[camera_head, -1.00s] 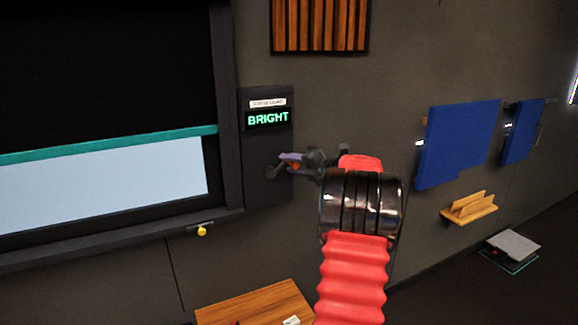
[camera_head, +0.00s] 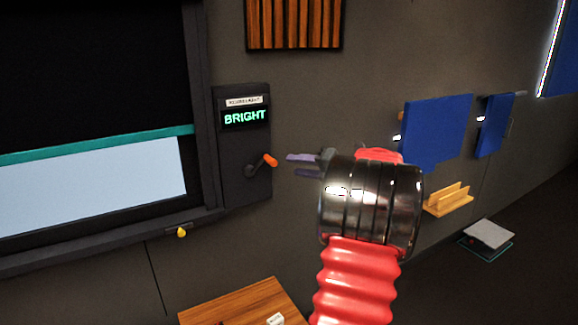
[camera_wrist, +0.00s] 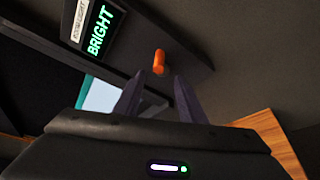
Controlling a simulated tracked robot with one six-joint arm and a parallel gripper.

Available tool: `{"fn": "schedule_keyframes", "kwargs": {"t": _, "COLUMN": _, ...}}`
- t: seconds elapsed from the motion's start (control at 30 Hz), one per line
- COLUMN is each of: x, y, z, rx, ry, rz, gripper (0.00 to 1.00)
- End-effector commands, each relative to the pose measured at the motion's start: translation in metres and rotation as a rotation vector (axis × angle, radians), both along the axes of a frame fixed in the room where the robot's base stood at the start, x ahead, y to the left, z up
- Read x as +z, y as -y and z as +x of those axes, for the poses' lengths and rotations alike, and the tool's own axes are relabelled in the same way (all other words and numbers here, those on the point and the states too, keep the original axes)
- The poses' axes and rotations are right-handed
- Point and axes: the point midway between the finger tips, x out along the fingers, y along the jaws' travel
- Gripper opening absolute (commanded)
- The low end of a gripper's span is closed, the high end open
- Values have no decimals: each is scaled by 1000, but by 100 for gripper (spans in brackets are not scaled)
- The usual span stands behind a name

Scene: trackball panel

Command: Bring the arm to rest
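My gripper (camera_head: 303,165) is to the right of the wall panel (camera_head: 237,180) in the head view, its two fingers apart and nothing between them. The panel carries a lit green BRIGHT display (camera_head: 245,116) and a dark crank lever with an orange knob (camera_head: 270,160).
A large dark-framed window or screen (camera_head: 205,100) stands left of the panel. A wooden table top (camera_head: 245,305) is below. Blue boards (camera_head: 437,130) and a small wooden shelf (camera_head: 448,199) are on the wall at right.

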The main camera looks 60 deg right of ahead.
Motion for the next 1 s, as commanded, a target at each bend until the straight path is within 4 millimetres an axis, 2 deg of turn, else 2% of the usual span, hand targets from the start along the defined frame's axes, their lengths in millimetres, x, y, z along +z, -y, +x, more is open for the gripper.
{"fn": "schedule_keyframes", "kwargs": {"t": 0.17, "x": 2, "y": -1, "z": -8, "rx": 0, "ry": -1, "rz": -1, "gripper": 37}}
{"fn": "schedule_keyframes", "kwargs": {"t": 0.83, "x": 1, "y": -1, "z": -7, "rx": -1, "ry": 1, "rz": 10, "gripper": 37}}
{"fn": "schedule_keyframes", "kwargs": {"t": 0.93, "x": -2, "y": 7, "z": -8, "rx": -38, "ry": -8, "rz": 39, "gripper": 37}}
{"fn": "schedule_keyframes", "kwargs": {"t": 1.0, "x": -4, "y": 19, "z": -10, "rx": -95, "ry": -10, "rz": 67, "gripper": 37}}
